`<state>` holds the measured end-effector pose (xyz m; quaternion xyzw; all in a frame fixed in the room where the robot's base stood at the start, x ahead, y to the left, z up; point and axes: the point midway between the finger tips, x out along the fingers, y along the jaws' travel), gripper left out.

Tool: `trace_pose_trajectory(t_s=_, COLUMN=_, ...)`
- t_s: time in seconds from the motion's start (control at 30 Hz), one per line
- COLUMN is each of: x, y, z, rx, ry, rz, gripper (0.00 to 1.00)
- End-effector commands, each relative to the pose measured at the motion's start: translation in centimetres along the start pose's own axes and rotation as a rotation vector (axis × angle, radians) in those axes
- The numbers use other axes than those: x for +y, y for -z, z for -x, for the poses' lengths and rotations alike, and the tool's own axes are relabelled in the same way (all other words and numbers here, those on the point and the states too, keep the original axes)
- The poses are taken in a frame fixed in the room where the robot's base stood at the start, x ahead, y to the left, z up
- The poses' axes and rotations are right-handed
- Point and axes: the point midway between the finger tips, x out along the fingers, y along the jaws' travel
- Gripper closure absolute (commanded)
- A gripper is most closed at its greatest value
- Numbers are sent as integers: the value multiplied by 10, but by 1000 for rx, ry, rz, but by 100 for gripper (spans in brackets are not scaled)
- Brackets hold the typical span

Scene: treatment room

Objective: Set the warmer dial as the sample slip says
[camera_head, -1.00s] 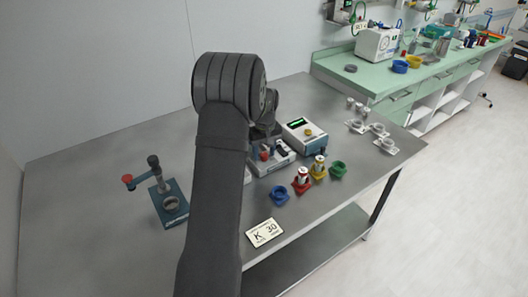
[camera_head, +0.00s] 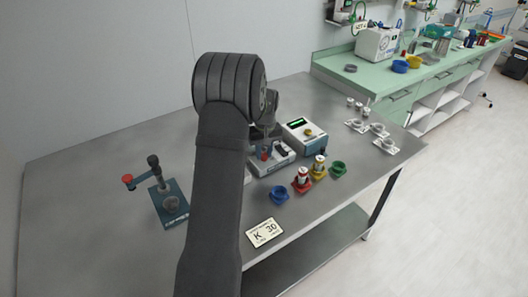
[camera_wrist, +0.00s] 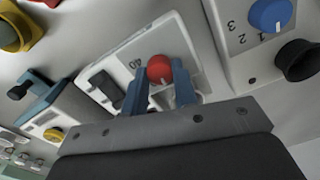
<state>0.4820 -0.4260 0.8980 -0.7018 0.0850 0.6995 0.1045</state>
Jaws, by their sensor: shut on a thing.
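The sample slip (camera_head: 264,232) lies at the table's front edge and reads "K 30". The warmer (camera_head: 283,157) is a low white box behind the colored cups, partly hidden by my arm; it also shows in the wrist view (camera_wrist: 188,50). Its red dial (camera_wrist: 159,69) has a pale pointer mark, and a printed 40 stands to its left. Other scale marks are hidden or too small to read. My gripper (camera_wrist: 160,92) has its two blue fingers closed on either side of the red dial. In the head view the fingers are mostly hidden.
A box with a blue knob (camera_wrist: 270,15) marked 1, 2, 3 is close on the right in the wrist view. A box with a green display (camera_head: 304,131) stands behind the warmer. Colored cups, including a blue one (camera_head: 279,194), stand in front. The table's left side holds a small press (camera_head: 168,199).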

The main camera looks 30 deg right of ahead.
Motion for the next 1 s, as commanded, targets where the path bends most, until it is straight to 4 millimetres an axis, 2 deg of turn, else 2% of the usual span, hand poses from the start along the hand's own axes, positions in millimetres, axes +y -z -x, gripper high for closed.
trace_pose_trajectory(t_s=0.6, x=1, y=0, z=1, rx=15, ry=0, rz=-455, gripper=97)
trace_pose_trajectory(t_s=1.0, x=1, y=0, z=1, rx=19, ry=0, rz=-580, gripper=97)
